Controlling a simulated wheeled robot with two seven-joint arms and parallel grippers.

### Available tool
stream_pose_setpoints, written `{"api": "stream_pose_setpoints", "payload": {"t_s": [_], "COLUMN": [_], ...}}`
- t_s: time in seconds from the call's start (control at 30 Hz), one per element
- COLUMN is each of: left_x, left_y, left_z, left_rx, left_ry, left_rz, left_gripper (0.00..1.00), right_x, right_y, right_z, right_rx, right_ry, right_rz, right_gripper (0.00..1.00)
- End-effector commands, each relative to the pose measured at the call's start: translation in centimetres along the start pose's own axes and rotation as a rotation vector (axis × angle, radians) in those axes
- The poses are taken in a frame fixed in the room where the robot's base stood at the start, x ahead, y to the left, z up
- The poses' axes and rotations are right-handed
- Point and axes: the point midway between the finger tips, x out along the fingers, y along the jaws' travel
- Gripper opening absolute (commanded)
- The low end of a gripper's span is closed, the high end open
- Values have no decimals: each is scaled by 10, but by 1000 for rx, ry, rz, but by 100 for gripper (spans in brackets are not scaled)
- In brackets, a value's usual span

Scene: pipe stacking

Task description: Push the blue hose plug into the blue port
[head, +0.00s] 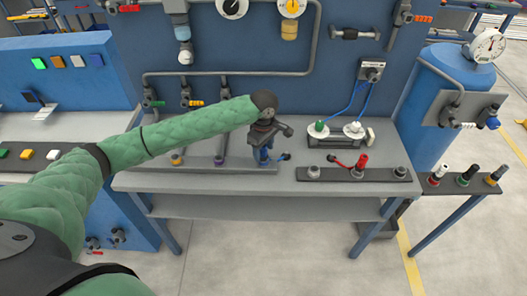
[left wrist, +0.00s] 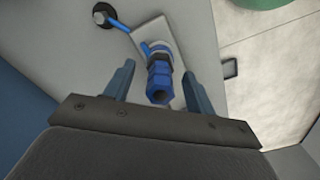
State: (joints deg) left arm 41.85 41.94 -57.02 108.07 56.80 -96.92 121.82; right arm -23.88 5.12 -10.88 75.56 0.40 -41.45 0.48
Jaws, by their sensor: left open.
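My left gripper (head: 264,154) points down over the right end of a grey rail (head: 195,166) on the bench. In the left wrist view its two blue fingers (left wrist: 158,86) are apart, on either side of a blue ribbed, hex-shaped fitting (left wrist: 160,79). A pale collar shows at the fitting's far end. A short blue hose (left wrist: 118,23) runs from there toward a round black end piece (left wrist: 104,15). This end piece also shows in the head view (head: 286,156), right of the gripper. The gripper hides most of the fitting there. I cannot tell plug from port. My right gripper is not in view.
The rail also carries a yellow port (head: 176,160) and a purple port (head: 219,162). To the right are a red plug (head: 361,164) with a red hose and a tray (head: 340,136) with green and white fittings. Pipes (head: 225,73) run along the back panel.

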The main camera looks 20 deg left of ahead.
Motion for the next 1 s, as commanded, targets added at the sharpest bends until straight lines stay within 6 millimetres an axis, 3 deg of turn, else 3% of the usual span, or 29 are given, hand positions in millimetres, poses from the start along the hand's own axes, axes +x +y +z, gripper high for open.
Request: {"api": "stream_pose_setpoints", "payload": {"t_s": [0.6, 0.87, 1.0], "left_x": [-60, -64, -53], "left_y": [0, -1, -4], "left_z": [0, 1, 15], "left_rx": [-1, 4, 65], "left_ry": [1, -1, -14], "left_rz": [1, 0, 15], "left_gripper": [55, 55, 55], "right_x": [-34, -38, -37], "right_y": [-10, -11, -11], "right_z": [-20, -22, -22], "right_rx": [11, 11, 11], "right_ry": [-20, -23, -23], "right_rz": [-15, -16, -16], "right_gripper": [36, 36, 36]}}
